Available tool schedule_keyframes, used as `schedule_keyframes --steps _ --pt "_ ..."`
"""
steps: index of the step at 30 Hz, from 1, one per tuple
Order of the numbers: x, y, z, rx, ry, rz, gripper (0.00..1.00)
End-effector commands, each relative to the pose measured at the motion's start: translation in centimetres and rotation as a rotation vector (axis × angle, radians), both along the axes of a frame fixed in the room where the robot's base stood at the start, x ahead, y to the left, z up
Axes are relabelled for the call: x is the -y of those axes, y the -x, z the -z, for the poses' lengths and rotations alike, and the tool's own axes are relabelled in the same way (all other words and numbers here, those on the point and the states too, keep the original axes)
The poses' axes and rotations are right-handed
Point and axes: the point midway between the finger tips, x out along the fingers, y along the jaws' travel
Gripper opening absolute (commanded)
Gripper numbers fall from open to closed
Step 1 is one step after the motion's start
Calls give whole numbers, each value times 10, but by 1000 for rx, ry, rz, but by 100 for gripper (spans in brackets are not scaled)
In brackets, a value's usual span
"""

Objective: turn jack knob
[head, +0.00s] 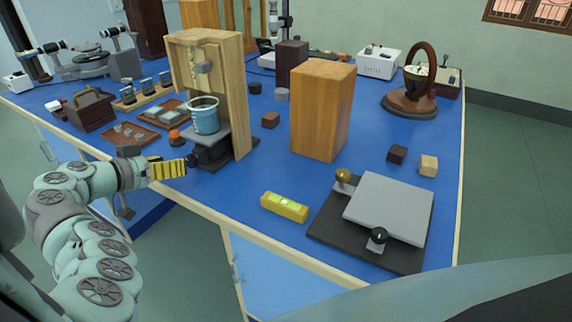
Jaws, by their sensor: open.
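A dark lab jack (211,155) stands near the table's front edge, inside a tall wooden frame (238,95). A blue beaker (204,118) rests on its top plate. A small black jack knob (191,159) appears at the jack's left side, partly hidden. My gripper (186,165), with yellow and black striped fingers, reaches in from the left and is open. Its fingertips are at or very close to the knob; I cannot tell whether they touch it or lie around it.
An orange ball (174,136) lies just behind my gripper. A yellow spirit level (284,206) lies to the right, before a large wooden block (322,108). A grey plate (388,210) on a dark base is at front right. Clear blue tabletop lies between jack and level.

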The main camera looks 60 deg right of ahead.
Motion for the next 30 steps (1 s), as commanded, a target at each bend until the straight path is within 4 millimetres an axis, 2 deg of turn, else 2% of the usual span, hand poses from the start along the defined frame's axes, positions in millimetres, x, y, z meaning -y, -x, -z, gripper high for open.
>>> schedule_keyframes --steps 3,10,15,22,23,24,27,29,30 --pt "-21 -3 -8 2 2 -8 68" --pt "-50 -3 -20 2 3 -7 68" --pt "-58 -2 -23 -2 2 -1 68" --pt "-58 -2 -23 -1 2 -1 68" --pt "-58 -2 -23 -1 2 -1 72" --pt "-58 -2 -23 -1 -1 -3 68" --pt "-61 -5 -9 -14 -45 -37 68" --pt "-66 -7 12 -27 -118 -83 68" --pt "-74 -10 32 -32 -190 -129 68"
